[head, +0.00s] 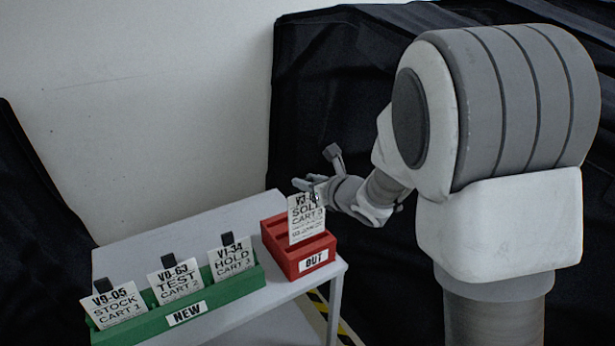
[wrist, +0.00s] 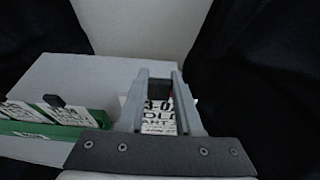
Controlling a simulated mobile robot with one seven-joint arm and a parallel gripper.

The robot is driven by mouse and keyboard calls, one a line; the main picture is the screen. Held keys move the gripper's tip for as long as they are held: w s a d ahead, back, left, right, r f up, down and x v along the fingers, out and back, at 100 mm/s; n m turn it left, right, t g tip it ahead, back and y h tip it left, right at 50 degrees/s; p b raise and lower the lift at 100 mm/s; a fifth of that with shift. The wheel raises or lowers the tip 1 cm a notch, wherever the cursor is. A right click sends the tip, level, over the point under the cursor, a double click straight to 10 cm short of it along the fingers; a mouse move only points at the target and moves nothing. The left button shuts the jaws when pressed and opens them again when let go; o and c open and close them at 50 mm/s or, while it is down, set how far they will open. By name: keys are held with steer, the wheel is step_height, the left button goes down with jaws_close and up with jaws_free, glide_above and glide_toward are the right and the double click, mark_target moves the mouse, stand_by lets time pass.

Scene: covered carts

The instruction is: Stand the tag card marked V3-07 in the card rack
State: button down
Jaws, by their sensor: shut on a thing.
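My gripper (head: 312,190) is shut on the black tab (wrist: 159,88) of a white tag card (head: 306,220), which also shows between the fingers in the wrist view (wrist: 160,115). The card reads SOLD, with a top line beginning V3-0; a finger hides its last character. It hangs nearly upright over the red rack (head: 313,268) marked OUT. Its lower edge overlaps the rack's slots, and I cannot tell whether it is in a slot or just above. The green rack (head: 245,290) marked NEW holds cards V9-05 (head: 116,305), V0-63 (head: 176,281) and V1-34 (head: 232,259).
Both racks stand on a pale grey table (head: 180,232), with bare tabletop behind the green rack. Black draped covers (head: 320,85) stand behind and right, near my arm. A pale wall (head: 140,110) is behind. Yellow-black floor tape (head: 318,298) shows below the table's right edge.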

mark_target(308, 211)
steer(key=shift+f, duration=0.75)
step_height(308, 211, down, 5)
steer(key=b, duration=0.7)
steer(key=shift+f+b, duration=1.1)
steer(key=shift+b, duration=0.45)
steer(key=c, duration=0.5)
jaws_free()
steer(key=p+v, duration=0.1)
steer(key=v, duration=1.6)
steer(key=shift+s, duration=0.2)
steer(key=shift+d+r+p, duration=0.15)
steer(key=shift+r+p, duration=0.05)
steer(key=shift+p, duration=0.1)
